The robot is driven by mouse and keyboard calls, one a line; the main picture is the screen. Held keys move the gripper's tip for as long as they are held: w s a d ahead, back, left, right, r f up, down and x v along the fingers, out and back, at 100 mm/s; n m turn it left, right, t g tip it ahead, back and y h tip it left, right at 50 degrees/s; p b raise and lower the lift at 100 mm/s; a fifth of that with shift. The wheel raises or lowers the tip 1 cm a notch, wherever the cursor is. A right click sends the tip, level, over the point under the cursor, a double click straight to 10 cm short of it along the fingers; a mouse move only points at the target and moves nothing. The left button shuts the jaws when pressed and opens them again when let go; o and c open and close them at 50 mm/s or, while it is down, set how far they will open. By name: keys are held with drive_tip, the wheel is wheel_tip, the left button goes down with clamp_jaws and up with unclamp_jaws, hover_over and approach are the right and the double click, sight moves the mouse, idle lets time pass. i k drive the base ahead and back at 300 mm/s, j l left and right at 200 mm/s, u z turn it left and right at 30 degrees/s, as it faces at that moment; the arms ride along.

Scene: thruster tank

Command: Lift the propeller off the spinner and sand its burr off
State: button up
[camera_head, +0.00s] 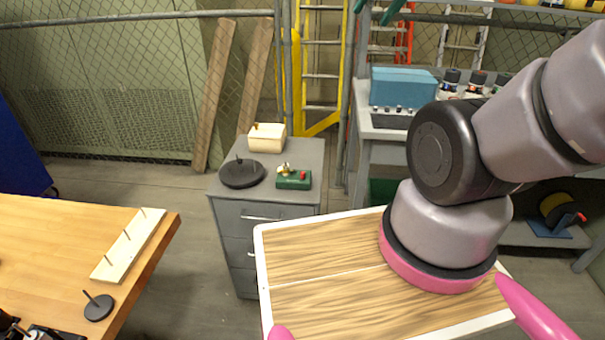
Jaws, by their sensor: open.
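On the grey cabinet stands a small green unit (294,181) with a red part on top. A small brass-coloured piece (284,168) shows at its left; it may be the propeller on the spinner, but it is too small to tell. No burr can be made out. My gripper (390,303) shows as two pink fingertips, wide apart, low in the picture and close to me. It is open, with nothing between the tips.
The grey drawer cabinet (238,218) stands beyond my wood-topped deck. At left, a wooden table (45,235) bears a pegged board (128,247) and a black disc with a pin (98,307). A shelf with a blue box (402,87) stands behind my arm. Floor shows between table and cabinet.

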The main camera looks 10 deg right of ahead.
sight(285, 169)
drive_tip(key=u, duration=2.6)
drive_tip(key=z, duration=2.45)
drive_tip(key=i+j+z, duration=0.15)
drive_tip(key=z, duration=0.2)
drive_tip(key=i+j+z, duration=0.35)
drive_tip(key=l, duration=0.1)
